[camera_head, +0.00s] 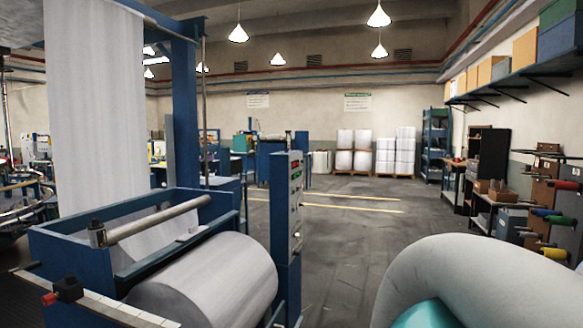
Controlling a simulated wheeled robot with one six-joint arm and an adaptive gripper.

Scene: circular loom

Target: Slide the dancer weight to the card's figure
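A black block with a red knob (68,289), which looks like the dancer weight, sits on a pale bar with tick marks (128,312) at the lower left. The bar slants down to the right along the front of the blue winding frame (70,240) and runs out of the picture at the bottom. Its figures are too small to read. No card with a readable figure shows. My gripper is out of view; only a pale, rounded link of my arm with a teal part fills the lower right.
A large white fabric roll (215,285) lies in the winding frame, under a grey roller (158,219). A blue control post (288,230) stands right of it. The grey floor (335,240) beyond is open. Shelves and a tool board (562,210) line the right wall.

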